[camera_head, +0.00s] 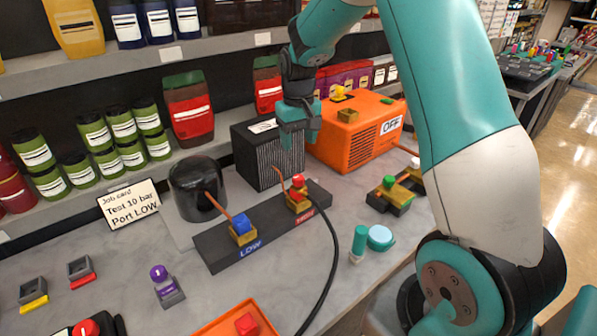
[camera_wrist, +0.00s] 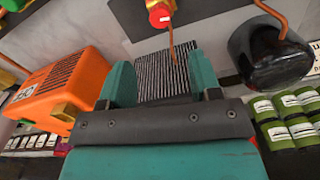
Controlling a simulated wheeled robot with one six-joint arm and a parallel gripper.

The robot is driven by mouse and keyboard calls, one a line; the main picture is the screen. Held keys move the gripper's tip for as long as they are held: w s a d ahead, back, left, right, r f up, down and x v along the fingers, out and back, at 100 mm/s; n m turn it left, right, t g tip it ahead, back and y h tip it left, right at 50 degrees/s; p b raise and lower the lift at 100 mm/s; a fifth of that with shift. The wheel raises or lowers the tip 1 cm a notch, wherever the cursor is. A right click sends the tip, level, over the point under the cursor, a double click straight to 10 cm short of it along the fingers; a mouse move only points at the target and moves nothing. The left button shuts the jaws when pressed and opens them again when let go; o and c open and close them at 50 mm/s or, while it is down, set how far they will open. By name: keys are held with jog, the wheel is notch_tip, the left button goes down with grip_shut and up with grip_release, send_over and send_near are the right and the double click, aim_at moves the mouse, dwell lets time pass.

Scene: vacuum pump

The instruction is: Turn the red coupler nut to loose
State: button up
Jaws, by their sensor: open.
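The red coupler nut (camera_head: 298,182) sits on a brass block at the right end of the black manifold bar (camera_head: 222,257), beside a red label. In the wrist view a red nut (camera_wrist: 160,14) on a yellow block shows at the top edge, with a copper pipe close by. My gripper (camera_head: 297,138) hangs over the black finned box, above and behind the red nut and apart from it. In the wrist view my gripper (camera_wrist: 163,75) has its two teal fingers spread, with nothing between them but the finned box beyond.
A blue nut (camera_head: 242,224) sits at the bar's LOW end. The black finned box (camera_head: 258,152), an orange unit (camera_head: 352,140) marked OFF and a black dome (camera_head: 192,190) stand close by. A black hose (camera_head: 333,262) crosses the front. A job card (camera_head: 130,204) reads "Test 10 bar Port LOW".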

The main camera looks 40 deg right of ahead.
aim_at(299, 176)
notch_tip(299, 176, down, 12)
jog(key=shift+r+p, duration=0.2)
jog(key=shift+p, duration=0.95)
jog(key=c, duration=0.9)
jog(key=shift+c, duration=0.2)
